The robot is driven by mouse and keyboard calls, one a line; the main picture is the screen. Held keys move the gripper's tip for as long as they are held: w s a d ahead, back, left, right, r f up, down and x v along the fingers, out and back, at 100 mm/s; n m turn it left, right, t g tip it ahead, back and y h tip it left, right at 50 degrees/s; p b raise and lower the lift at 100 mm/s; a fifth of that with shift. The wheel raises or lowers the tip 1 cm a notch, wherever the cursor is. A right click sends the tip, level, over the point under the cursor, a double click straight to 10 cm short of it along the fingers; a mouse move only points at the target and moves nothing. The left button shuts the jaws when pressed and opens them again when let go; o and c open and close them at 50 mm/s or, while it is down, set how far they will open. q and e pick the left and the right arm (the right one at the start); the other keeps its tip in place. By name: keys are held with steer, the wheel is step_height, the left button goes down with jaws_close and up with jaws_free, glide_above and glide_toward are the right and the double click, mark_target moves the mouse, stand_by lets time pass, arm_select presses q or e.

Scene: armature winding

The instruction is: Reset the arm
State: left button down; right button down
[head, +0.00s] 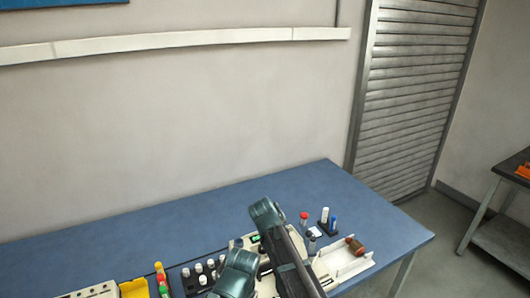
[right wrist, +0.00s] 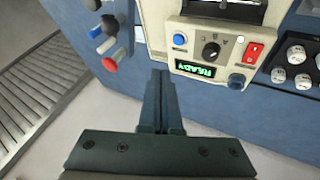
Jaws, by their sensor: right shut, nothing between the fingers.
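My right gripper (right wrist: 160,73) is shut and empty in the right wrist view, its two fingers together. It is over the blue table, just in front of a beige machine (right wrist: 184,52). In the head view, teal and dark links of my arm cover much of this machine (head: 252,239), and I cannot make out the fingertips there. My left gripper is not in view.
The blue table (head: 130,238) is clear at the back. A white tray (head: 335,262) with a copper-brown armature (head: 355,246) is at right. Small upright cylinders (head: 304,217) stand beside it. A rack of white-capped pieces (right wrist: 298,54) is beside the machine. A signal light (head: 160,277) is at left.

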steer(key=s+d+f+m+g+y, duration=0.25)
steer(key=s+d, duration=0.25)
steer(key=s, duration=0.7)
steer(key=s+d+f+m+g+y, duration=0.1)
steer(key=s+d+f+g, duration=0.3)
steer(key=s, duration=0.8)
steer(key=s+a+r+n+h, duration=0.1)
steer(key=s+a+n, duration=0.3)
steer(key=a, duration=0.6)
steer(key=shift+s+r+b, duration=0.35)
steer(key=shift+s+r, duration=0.1)
steer(key=shift+s, duration=0.4)
